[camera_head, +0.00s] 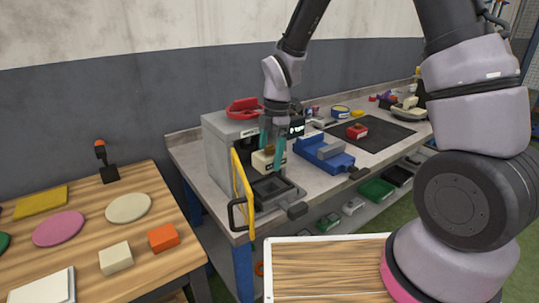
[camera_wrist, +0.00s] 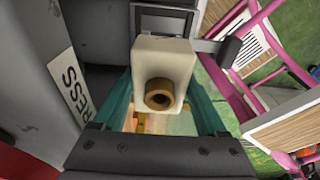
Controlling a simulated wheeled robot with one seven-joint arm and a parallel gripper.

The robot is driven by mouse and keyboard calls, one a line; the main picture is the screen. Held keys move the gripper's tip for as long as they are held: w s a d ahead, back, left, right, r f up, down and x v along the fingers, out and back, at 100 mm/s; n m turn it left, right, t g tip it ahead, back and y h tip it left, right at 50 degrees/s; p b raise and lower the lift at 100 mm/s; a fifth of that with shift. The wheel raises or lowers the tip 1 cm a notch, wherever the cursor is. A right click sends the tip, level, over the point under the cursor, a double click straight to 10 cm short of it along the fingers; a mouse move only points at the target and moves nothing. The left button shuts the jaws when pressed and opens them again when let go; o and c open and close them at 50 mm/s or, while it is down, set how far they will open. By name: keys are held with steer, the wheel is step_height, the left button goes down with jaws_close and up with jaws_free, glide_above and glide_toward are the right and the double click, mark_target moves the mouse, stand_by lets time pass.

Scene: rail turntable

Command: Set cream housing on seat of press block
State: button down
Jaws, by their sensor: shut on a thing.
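The cream housing (camera_head: 262,161) is held by my gripper (camera_head: 272,150), whose teal fingers stand on either side of it. In the wrist view the housing (camera_wrist: 166,58) is between the fingers, with a brass-coloured ring (camera_wrist: 160,94) on its near face. The grey press block (camera_head: 222,152) stands at the bench's left end, its PRESS label (camera_wrist: 68,90) showing in the wrist view. A dark square seat (camera_head: 273,190) lies low at its front. The housing appears above and behind the seat in the head view; the exact gap cannot be told.
A yellow guard frame (camera_head: 241,190) stands upright just left of the seat. A blue fixture (camera_head: 324,154) is close on the right, and a red clamp (camera_head: 244,108) lies on top of the block. A wooden table (camera_head: 181,211) with flat pieces is at left.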

steer(key=shift+f, duration=3.1)
steer(key=shift+f, duration=0.55)
jaws_free()
